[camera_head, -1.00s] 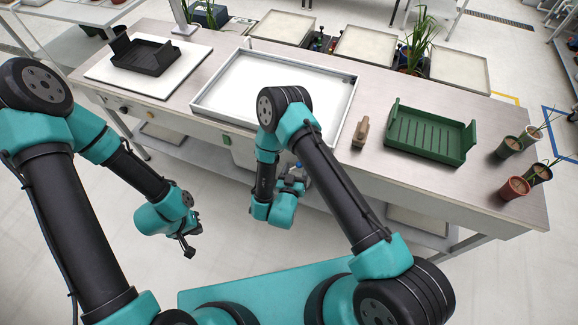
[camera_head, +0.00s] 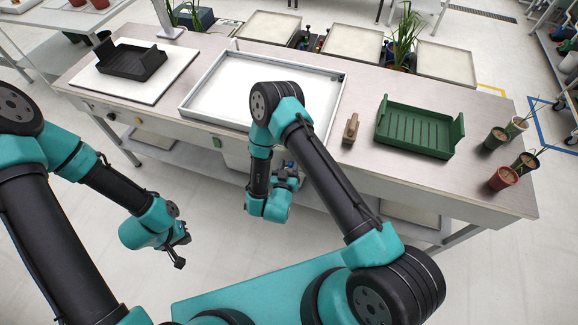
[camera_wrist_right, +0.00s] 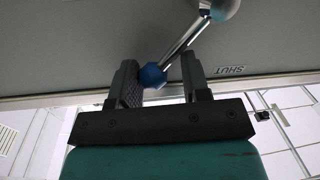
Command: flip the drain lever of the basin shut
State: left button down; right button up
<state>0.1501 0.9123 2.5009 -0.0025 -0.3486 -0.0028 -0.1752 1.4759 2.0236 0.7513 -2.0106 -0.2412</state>
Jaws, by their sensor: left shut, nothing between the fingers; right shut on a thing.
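The drain lever (camera_wrist_right: 185,35) is a silver rod with a blue knob (camera_wrist_right: 152,75), running from a round silver pivot (camera_wrist_right: 224,8) on the grey underside of the basin. In the right wrist view, my right gripper (camera_wrist_right: 160,80) has its fingers around the knob end and is shut on it. The printed word SHUT (camera_wrist_right: 230,70) lies to the right of the knob. In the head view my right gripper (camera_head: 286,178) is below the table's front edge, partly hidden by my arm. The white basin (camera_head: 230,82) is set in the table. My left gripper (camera_head: 180,261) is shut and empty, low over the floor.
A black tray (camera_head: 131,62) sits on a white board at the left. A brown wooden piece (camera_head: 351,128), a green crate (camera_head: 418,128) and several small pots (camera_head: 503,179) stand on the right of the table. A lower shelf runs beneath the table.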

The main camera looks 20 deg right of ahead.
grip_shut()
jog(key=shift+w+a+r+n+g, duration=0.2)
jog(key=shift+a+n, duration=0.25)
jog(key=shift+n, duration=0.65)
jog(key=shift+w+a+r+n+g, duration=0.1)
jog(key=shift+w+a+n, duration=0.3)
jog(key=shift+n, duration=0.7)
jog(key=shift+s, duration=0.1)
jog(key=shift+o, duration=1.7)
grip_release()
jog(key=o, duration=0.3)
jog(key=shift+r, duration=0.15)
jog(key=shift+o, duration=0.2)
jog(key=shift+a, duration=0.1)
